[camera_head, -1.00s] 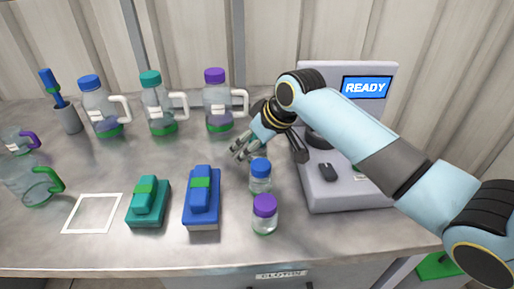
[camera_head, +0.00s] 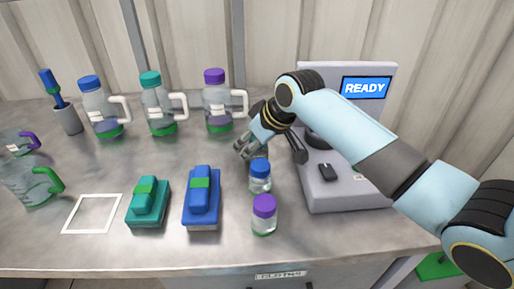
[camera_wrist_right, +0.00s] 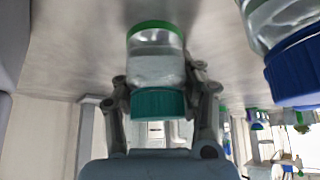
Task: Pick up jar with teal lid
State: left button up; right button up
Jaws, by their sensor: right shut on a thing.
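The jar with the teal lid (camera_wrist_right: 158,75) shows in the right wrist view as a clear jar with a green base. It sits between the two fingers of my right gripper (camera_wrist_right: 165,95), which are shut on it near the lid. In the head view my right gripper (camera_head: 247,150) is behind the blue-lidded jar, and I cannot make out the teal-lidded jar there. I cannot tell whether its base touches the table. My left gripper is not in view.
A blue-lidded jar (camera_head: 260,176) stands close to my right gripper, with a purple-lidded jar (camera_head: 264,214) in front. Several handled bottles stand at the back. A white square outline (camera_head: 68,215) on the table is empty.

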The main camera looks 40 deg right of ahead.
jog(key=shift+r, duration=0.1)
notch_tip(320, 180, up, 4)
grip_shut()
jog(key=s+d+r, duration=0.2)
jog(key=s, duration=0.1)
jog(key=s+d+r, duration=0.2)
jog(key=s, duration=0.1)
jog(key=s+d+r+p, duration=0.1)
jog(key=s+d+r, duration=0.1)
jog(key=s, duration=0.1)
jog(key=shift+s+d+r, duration=0.3)
jog(key=shift+r, duration=0.1)
jog(key=shift+w, duration=0.1)
